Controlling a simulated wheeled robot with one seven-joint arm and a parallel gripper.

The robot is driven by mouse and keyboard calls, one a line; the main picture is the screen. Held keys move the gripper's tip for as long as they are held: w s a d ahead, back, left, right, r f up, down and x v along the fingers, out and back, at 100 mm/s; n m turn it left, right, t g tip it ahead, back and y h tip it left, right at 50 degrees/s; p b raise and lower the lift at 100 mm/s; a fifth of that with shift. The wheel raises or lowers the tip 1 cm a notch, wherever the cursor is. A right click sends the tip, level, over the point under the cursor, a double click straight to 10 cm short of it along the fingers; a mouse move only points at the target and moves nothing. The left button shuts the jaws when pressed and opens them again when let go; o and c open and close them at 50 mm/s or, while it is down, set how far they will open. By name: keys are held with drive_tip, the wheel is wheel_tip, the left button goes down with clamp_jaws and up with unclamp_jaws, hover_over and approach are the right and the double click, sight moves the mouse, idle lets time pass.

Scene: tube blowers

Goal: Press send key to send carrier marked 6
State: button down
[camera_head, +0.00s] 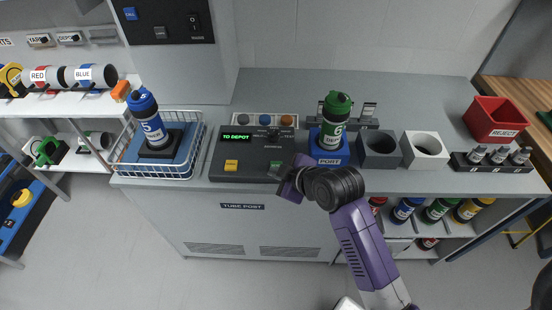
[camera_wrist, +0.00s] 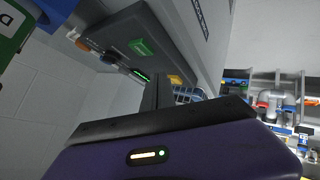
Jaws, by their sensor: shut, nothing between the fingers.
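The carrier marked 6 (camera_head: 332,130), with a green cap, stands upright in the blue block labelled PORT (camera_head: 328,155). To its left is the dark console (camera_head: 255,147), whose display (camera_head: 237,136) reads TO DEPOT in green. It has a yellow key (camera_head: 231,165) and a green key (camera_head: 275,169). My gripper (camera_head: 284,183) is shut and empty at the console's front right edge, close to the green key. In the wrist view the green key (camera_wrist: 144,47) and yellow key (camera_wrist: 175,80) show beyond my dark fingers (camera_wrist: 158,92). I cannot tell whether they touch a key.
A wire basket (camera_head: 187,172) with blue carrier 5 (camera_head: 148,120) stands left of the console.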

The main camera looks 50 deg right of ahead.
drive_tip(key=w+d+r+n+g+p, duration=0.1)
drive_tip(key=w+d+r+n, duration=0.1)
drive_tip(key=w+d+r, duration=0.2)
wheel_tip(320, 180, up, 3)
drive_tip(key=shift+d+f+y, duration=0.2)
drive_tip(key=shift+d+y, duration=0.1)
drive_tip(key=shift+d, duration=0.55)
drive_tip(key=shift+f, duration=0.1)
wheel_tip(320, 180, down, 7)
drive_tip(key=b, duration=0.6)
drive_tip(key=shift+b, duration=0.3)
drive_tip(key=shift+f+b, duration=0.4)
drive_tip(key=shift+f, duration=0.4)
drive_tip(key=shift+f, duration=0.1)
drive_tip(key=shift+f, duration=0.3)
